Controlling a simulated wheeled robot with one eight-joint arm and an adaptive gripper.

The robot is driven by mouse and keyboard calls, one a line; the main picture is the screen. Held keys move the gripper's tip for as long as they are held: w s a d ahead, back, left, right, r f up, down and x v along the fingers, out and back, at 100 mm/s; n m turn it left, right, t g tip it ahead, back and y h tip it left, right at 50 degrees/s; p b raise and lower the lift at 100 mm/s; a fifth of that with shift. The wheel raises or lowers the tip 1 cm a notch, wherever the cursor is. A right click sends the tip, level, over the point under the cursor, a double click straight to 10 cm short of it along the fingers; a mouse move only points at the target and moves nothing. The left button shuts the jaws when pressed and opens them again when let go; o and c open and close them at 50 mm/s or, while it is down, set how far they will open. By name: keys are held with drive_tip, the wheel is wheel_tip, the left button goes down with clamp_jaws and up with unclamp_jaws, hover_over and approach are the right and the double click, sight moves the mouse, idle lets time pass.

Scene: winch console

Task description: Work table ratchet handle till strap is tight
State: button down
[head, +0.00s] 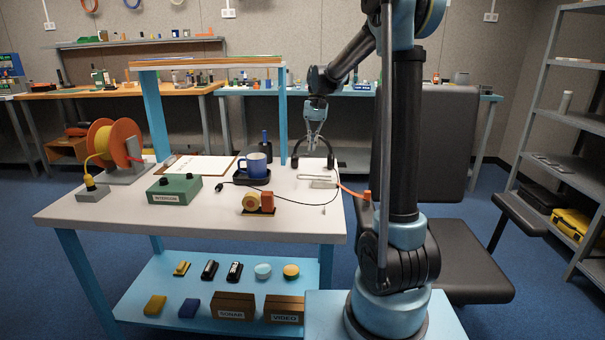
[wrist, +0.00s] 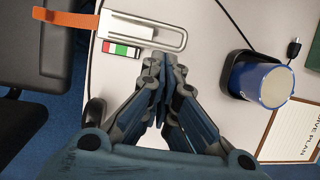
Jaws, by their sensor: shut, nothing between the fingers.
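The ratchet handle, a pale metal U-shaped loop (wrist: 143,28), lies flat on the white table near its right edge; it also shows in the head view (head: 318,181). An orange strap (wrist: 62,17) runs from it to the table's edge, also seen in the head view (head: 352,191). A small red, white and green marker (wrist: 122,49) lies beside the handle. My gripper (head: 315,148) is above the table, behind the handle in the head view. In the wrist view its fingertips (wrist: 163,77) are together, empty, and apart from the handle.
A blue mug (head: 256,165) on a black holder stands left of the handle. A dark headset (head: 296,152) arches close to my gripper, and a black cable crosses the table. A dark chair (head: 470,262) stands right.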

sight(301, 181)
drive_tip(key=shift+g, duration=0.3)
drive_tip(key=a+f, duration=0.1)
drive_tip(key=f, duration=0.2)
drive_tip(key=a+f, duration=0.1)
drive_tip(key=f, duration=0.3)
drive_tip(key=a+f, duration=0.1)
drive_tip(key=f, duration=0.2)
drive_tip(key=shift+s+a+f, duration=0.3)
drive_tip(key=shift+s+a, duration=0.05)
